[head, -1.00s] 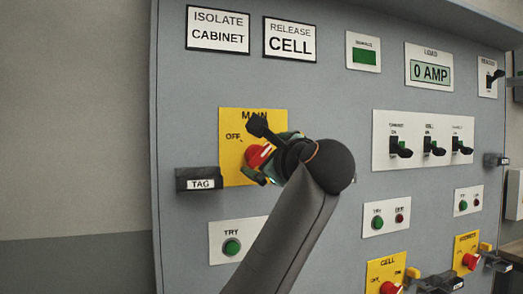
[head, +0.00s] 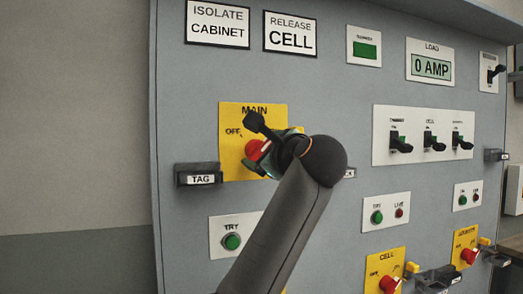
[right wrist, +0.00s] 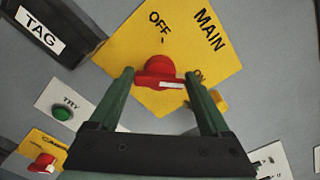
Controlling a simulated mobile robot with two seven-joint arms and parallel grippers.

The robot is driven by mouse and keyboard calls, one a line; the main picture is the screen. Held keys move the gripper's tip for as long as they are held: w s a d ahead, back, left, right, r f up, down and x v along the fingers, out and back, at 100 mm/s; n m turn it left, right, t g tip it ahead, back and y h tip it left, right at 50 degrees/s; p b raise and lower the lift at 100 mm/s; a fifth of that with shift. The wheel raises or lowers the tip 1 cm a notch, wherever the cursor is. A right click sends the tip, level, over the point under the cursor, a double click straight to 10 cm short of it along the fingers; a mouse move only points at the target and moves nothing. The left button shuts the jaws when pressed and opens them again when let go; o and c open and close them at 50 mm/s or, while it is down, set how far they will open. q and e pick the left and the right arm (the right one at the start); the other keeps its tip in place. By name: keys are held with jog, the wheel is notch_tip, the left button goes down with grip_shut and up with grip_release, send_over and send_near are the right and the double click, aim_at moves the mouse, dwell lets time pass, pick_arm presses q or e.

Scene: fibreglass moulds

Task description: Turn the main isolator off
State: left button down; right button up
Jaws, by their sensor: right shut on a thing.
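The main isolator is a red rotary knob (head: 255,149) on a yellow plate (head: 232,168) marked MAIN, OFF and ON. In the right wrist view, the red knob (right wrist: 159,72) sits between the two green fingers of my right gripper (right wrist: 160,82), which is shut on it. The knob's white mark points to the right there, toward the ON label. OFF stands above the knob in that view. In the head view my right gripper (head: 262,157) and wrist cover part of the plate, including its ON label. My left gripper is not in view.
A TAG holder (head: 200,177) juts out left of the main plate. A green TRY button (head: 232,241) is below. Three black toggles stand to the right. Smaller red CELL (head: 388,284) and neighbouring (head: 469,256) isolators are lower right. The load display (head: 431,68) reads 0 AMP.

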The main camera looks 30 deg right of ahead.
jog(key=shift+c, duration=1)
jog(key=n+p, duration=0.1)
jog(key=n, duration=0.2)
jog(key=shift+n, duration=0.4)
jog(key=n, duration=0.4)
jog(key=shift+f+n+p, duration=0.25)
jog(key=shift+n+p, duration=0.05)
jog(key=shift+p, duration=0.1)
jog(key=n, duration=0.4)
jog(key=shift+f+n+p, duration=0.1)
jog(key=shift+n+p, duration=0.2)
jog(key=shift+p, duration=0.1)
jog(key=shift+f+n+p, duration=0.2)
jog(key=shift+n+p, duration=0.3)
jog(key=shift+n, duration=2)
jog(key=o, duration=1.2)
